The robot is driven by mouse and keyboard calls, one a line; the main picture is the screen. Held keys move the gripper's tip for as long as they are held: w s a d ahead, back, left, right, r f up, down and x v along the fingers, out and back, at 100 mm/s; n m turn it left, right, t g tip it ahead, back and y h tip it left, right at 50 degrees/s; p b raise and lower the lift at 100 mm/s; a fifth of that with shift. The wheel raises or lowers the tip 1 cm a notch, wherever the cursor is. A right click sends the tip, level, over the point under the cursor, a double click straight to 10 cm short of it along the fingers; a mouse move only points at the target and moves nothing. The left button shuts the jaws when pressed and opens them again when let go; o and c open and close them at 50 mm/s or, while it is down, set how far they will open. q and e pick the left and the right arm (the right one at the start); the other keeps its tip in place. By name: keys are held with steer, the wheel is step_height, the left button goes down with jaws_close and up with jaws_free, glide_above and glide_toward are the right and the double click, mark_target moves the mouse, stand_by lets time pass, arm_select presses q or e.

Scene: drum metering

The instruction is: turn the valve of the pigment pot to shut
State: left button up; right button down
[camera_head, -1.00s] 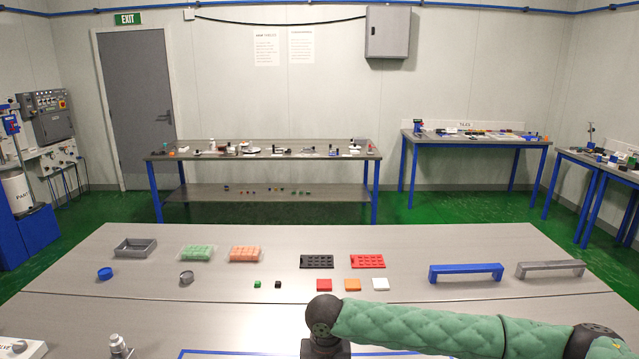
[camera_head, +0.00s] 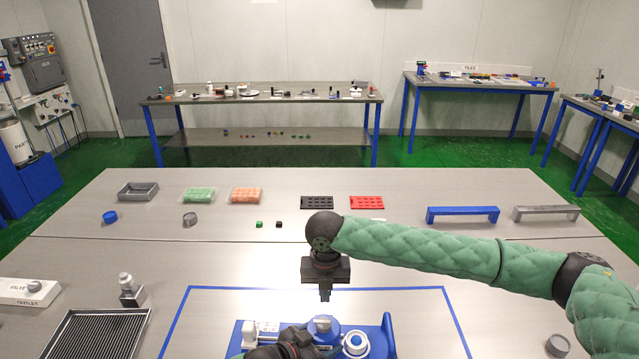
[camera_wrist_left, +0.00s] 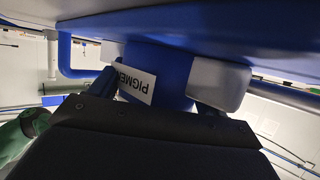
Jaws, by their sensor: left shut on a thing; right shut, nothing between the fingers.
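The blue pigment pot, labelled PIGMEN… in the left wrist view (camera_wrist_left: 138,86), stands in a blue and white rig at the bottom of the head view, where I take the blue domed top (camera_head: 322,326) to be part of it. My left gripper (camera_head: 288,346) is low at the front of the rig, partly cut off by the frame. In the left wrist view its fingers (camera_wrist_left: 155,95) close around the blue labelled part, beside a pale grey block (camera_wrist_left: 222,84). I cannot tell the valve's position. My right gripper (camera_head: 325,294) is shut and empty, pointing down just above and behind the domed top.
A white round cap (camera_head: 356,344) sits right of the dome. Blue tape (camera_head: 200,289) outlines the area around the rig. A ribbed tray (camera_head: 95,343), a small metal bottle (camera_head: 129,287) and a white valve block (camera_head: 30,291) are left. A grey cup (camera_head: 558,345) is right.

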steer(key=shift+r, duration=0.6)
arm_select(q)
steer(key=o, duration=1.8)
steer(key=shift+o, duration=0.2)
